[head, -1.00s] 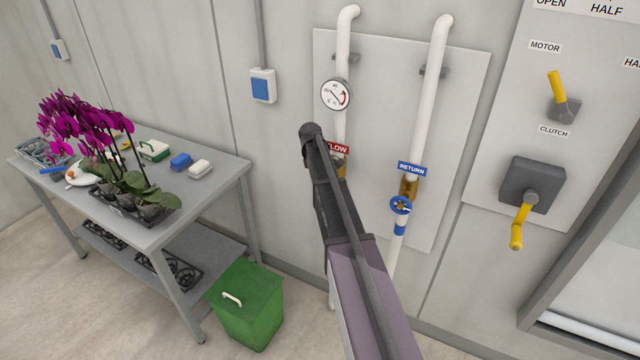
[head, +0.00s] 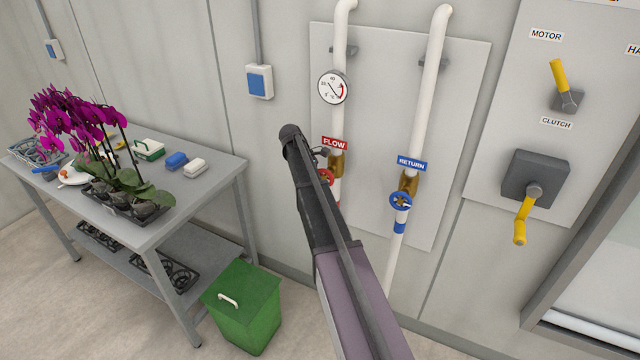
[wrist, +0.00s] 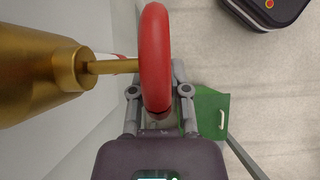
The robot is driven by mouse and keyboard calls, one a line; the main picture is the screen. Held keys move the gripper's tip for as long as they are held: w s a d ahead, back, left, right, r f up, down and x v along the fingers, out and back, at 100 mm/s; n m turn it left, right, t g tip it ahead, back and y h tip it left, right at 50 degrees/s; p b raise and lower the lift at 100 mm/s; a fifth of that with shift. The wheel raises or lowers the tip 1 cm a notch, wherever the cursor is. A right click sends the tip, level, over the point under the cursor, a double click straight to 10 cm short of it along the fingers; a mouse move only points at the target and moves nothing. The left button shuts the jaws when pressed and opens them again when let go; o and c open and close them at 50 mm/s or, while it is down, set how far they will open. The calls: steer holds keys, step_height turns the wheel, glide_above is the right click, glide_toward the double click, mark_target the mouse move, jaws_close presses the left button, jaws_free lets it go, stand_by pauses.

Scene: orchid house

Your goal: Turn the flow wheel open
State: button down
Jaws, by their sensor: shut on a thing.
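The red flow wheel (head: 327,177) sits on a brass valve (head: 337,165) below the red FLOW label (head: 334,143). My arm hides part of it in the head view. In the wrist view the wheel (wrist: 155,55) is seen edge-on, joined by a brass stem to the valve body (wrist: 45,72) at the left. My gripper (wrist: 160,92) is shut on the wheel's rim, with one finger on each side of it. In the head view my gripper is mostly hidden behind my arm.
The blue return wheel (head: 400,202) is to the right on its own pipe. A gauge (head: 333,87) is above the flow valve. A green bin (head: 243,305) and a bench (head: 215,176) with orchids stand left. Yellow levers (head: 527,215) are on the right panel.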

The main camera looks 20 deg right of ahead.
steer(key=shift+a, duration=0.15)
steer(key=c, duration=0.6)
jaws_free()
steer(key=shift+r+p, duration=0.1)
steer(key=shift+p, duration=0.35)
